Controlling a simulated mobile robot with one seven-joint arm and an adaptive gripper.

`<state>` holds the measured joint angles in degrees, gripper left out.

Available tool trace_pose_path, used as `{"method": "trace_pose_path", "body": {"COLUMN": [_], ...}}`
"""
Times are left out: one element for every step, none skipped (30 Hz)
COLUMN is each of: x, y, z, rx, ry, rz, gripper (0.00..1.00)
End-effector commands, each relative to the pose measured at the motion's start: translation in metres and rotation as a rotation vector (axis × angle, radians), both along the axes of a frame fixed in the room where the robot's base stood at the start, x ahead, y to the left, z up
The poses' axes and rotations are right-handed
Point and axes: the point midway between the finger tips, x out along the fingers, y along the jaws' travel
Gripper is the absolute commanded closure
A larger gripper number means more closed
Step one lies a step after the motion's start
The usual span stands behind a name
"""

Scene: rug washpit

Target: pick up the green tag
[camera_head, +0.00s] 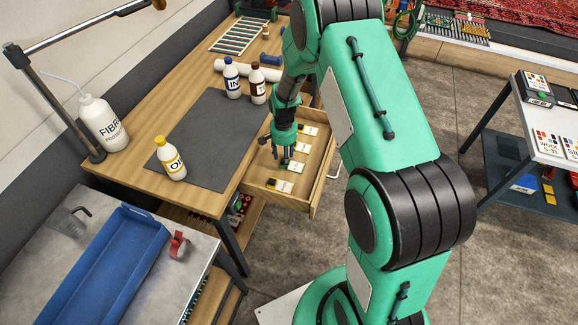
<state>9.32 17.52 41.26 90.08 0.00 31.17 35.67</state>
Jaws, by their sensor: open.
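An open wooden drawer (319,182) under the workbench holds several small tags in a row. A tag with a greenish part (294,166) lies in the row, just by my fingertips and partly hidden by them. Another tag with a yellow and dark part (283,186) lies nearer the front of the view, and more lie behind. My gripper (281,154) points down over the drawer, open, with nothing visible between its fingers. I cannot tell its exact height above the tags.
The bench has a dark mat (208,137), a yellow-capped bottle (171,160), blue-capped (231,79) and brown-capped (257,83) bottles, and a large white bottle (103,125). A blue tray (103,262) lies lower left. A white-topped cart (545,115) stands right; floor between is clear.

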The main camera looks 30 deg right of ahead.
Motion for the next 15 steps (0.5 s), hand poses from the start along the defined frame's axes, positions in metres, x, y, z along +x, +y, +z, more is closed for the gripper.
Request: {"method": "trace_pose_path", "body": {"x": [-0.0002,-0.0001,0.0001,0.0002,0.0003,0.0005,0.0005,0.0006,0.0006,0.0006,0.0005,0.0005,0.0005,0.0005,0.0005], "y": [0.0002,0.0002,0.0002,0.0002,0.0002,0.0002,0.0002,0.0001,0.0001,0.0001,0.0002,0.0002,0.0002,0.0002,0.0002], "z": [-0.0073,-0.0099,-0.0126,-0.0141,-0.0151,-0.016,-0.0163,-0.0163,-0.0162,-0.0161,-0.016,-0.0159,-0.0159,-0.0159,-0.0159], "rx": [0.0,0.001,0.0,0.0,-0.001,0.0,0.0,0.0,0.0,0.0,0.0,0.0,0.0,0.0,0.0], "ry": [0.001,0.001,0.0,0.0,-0.001,-0.001,-0.001,-0.001,-0.001,-0.001,-0.001,-0.001,-0.001,-0.001,-0.001], "rz": [0.0,0.0,0.0,0.0,0.0,0.0,0.0,0.0,0.0,0.0,0.0,0.0,0.0,0.0,0.0], "gripper": [0.55,0.55,0.55,0.55,0.55,0.55,0.55,0.55,0.55,0.55,0.55,0.55,0.55,0.55,0.55]}}
